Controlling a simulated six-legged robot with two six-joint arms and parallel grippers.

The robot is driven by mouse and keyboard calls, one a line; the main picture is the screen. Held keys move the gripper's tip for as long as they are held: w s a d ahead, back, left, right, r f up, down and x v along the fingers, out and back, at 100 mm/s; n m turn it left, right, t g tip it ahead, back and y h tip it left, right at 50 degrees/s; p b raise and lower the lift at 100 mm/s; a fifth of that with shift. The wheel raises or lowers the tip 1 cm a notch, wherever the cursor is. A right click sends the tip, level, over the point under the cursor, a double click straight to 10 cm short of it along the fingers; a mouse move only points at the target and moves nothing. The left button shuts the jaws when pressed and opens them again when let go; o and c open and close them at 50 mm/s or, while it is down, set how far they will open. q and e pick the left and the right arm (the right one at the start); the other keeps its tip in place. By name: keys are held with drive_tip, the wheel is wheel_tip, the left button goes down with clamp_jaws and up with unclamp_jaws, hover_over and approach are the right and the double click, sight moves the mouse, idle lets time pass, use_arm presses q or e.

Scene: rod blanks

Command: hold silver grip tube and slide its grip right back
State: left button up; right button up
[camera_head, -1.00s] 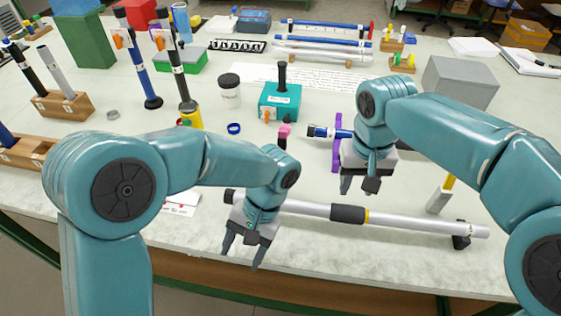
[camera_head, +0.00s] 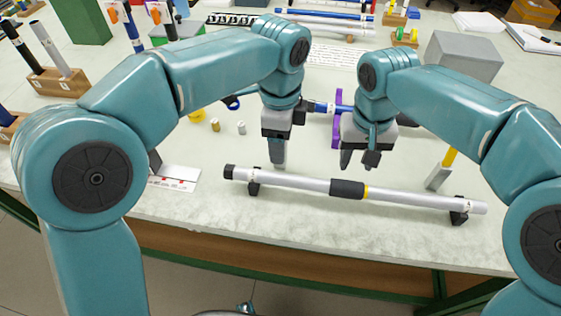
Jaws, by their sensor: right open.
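The silver grip tube (camera_head: 420,203) lies level across two black supports near the table's front edge. Its black grip (camera_head: 347,189) sits around the tube near mid-length, with a thin yellow ring (camera_head: 366,192) at its right side. A black cap covers the tube's left end. My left gripper (camera_head: 278,166) points down just behind the tube's left part in the picture, apart from it. Its fingers overlap from this side, so its opening is hidden. My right gripper (camera_head: 358,164) is open and empty, pointing down behind the grip, not touching the tube.
A purple stand (camera_head: 338,120) with a blue tube is behind the grippers. A grey block with a yellow piece (camera_head: 440,172) stands behind the tube's right part. A white card (camera_head: 175,178) lies left of the tube. A grey box (camera_head: 462,58) stands at the back right.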

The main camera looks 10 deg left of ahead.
sight(348, 184)
use_arm(q)
wheel_tip(348, 184, down, 13)
drive_tip(key=shift+w+f, duration=0.1)
idle(0.3)
drive_tip(key=c, duration=1.2)
drive_tip(key=shift+o, duration=0.2)
use_arm(e)
drive_tip(key=o, duration=0.5)
drive_tip(key=n, duration=0.4)
wheel_tip(348, 184, down, 11)
drive_tip(key=n, duration=1.2)
drive_tip(key=shift+w+r, duration=0.1)
drive_tip(key=shift+r, duration=0.05)
